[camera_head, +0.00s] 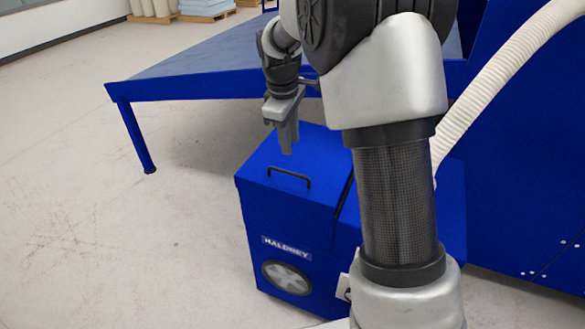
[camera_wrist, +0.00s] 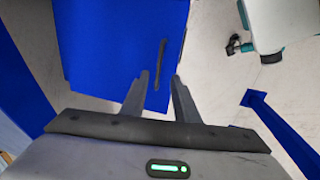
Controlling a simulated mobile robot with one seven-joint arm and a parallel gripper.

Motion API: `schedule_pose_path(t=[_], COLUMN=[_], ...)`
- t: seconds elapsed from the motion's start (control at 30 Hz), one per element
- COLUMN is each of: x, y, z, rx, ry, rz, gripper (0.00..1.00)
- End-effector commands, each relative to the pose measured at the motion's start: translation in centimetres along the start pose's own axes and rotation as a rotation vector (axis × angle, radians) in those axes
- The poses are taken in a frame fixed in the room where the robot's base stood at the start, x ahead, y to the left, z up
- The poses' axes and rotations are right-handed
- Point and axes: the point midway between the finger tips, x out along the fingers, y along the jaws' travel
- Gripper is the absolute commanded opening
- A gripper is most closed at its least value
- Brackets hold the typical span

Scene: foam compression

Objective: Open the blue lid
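The blue lid (camera_head: 274,162) is the flat top of a blue box marked HALDREY, and it lies closed. A black bar handle (camera_head: 290,178) stands on the lid near its front edge. My gripper (camera_head: 288,150) is above the lid, behind the handle, pointing down. In the wrist view, the two fingers of my gripper (camera_wrist: 159,82) are apart with nothing between them. The handle (camera_wrist: 160,64) shows beyond the fingertips on the blue lid (camera_wrist: 105,45). The fingers appear apart from the handle.
A blue-framed table (camera_head: 190,75) stands behind the box. A white corrugated hose (camera_head: 490,85) runs down at the right beside a large blue machine (camera_head: 530,170). A black-and-silver wheel-like disc (camera_head: 287,277) is on the box front. The floor at the left (camera_head: 100,230) is clear.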

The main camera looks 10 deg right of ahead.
Motion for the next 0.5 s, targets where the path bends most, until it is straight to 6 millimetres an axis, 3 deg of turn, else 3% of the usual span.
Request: schedule_pose_path(t=[0.3, 0.5], x=[7.2, 10.4], y=[-0.1, 0.0], z=[0.0, 0.0], rx=[0.001, 0.002], ry=[-0.001, -0.001], rz=[-0.003, -0.001], gripper=[0.28, 0.28])
